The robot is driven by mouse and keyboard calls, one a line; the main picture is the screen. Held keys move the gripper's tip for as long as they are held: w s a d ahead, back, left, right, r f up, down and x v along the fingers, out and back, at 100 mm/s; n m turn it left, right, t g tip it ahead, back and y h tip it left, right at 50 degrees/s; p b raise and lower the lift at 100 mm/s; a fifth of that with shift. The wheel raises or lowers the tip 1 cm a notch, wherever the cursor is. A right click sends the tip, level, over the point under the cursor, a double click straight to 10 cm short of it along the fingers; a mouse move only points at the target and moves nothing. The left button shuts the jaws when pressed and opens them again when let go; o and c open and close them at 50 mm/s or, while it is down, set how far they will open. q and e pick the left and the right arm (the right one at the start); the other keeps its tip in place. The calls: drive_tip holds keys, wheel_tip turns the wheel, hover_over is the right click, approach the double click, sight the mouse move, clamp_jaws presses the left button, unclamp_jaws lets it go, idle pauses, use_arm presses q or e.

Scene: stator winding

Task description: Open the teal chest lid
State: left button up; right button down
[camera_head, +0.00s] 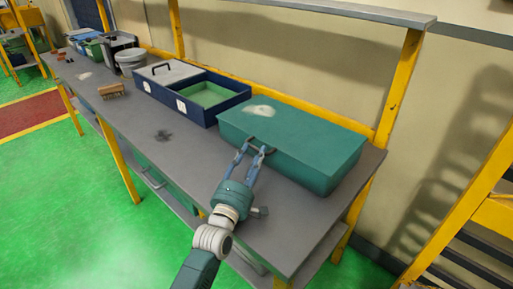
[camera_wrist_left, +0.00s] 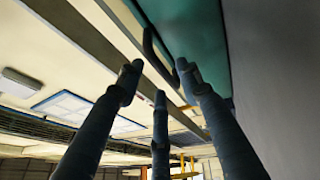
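The teal chest (camera_head: 305,146) sits on the grey workbench at its right end. Its lid is shut. A dark handle (camera_head: 260,149) on its front also shows in the left wrist view (camera_wrist_left: 151,50), above the fingertips. My left gripper (camera_head: 254,147) is in front of the chest, with its fingers spread at the handle. In the left wrist view the fingers (camera_wrist_left: 158,73) stand apart with nothing clasped between them. The handle is near the fingertips; I cannot tell if they touch it. My right gripper is not in view.
A navy two-part box (camera_head: 187,118) with a green-lined compartment stands left of the chest. A brown block (camera_head: 111,90) and a grey bucket (camera_head: 130,62) are farther left on the workbench (camera_head: 190,160). A shelf (camera_head: 330,11) on yellow posts runs above.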

sight(256, 149)
use_arm(q)
drive_tip(key=shift+x, duration=1.7)
clamp_jaws()
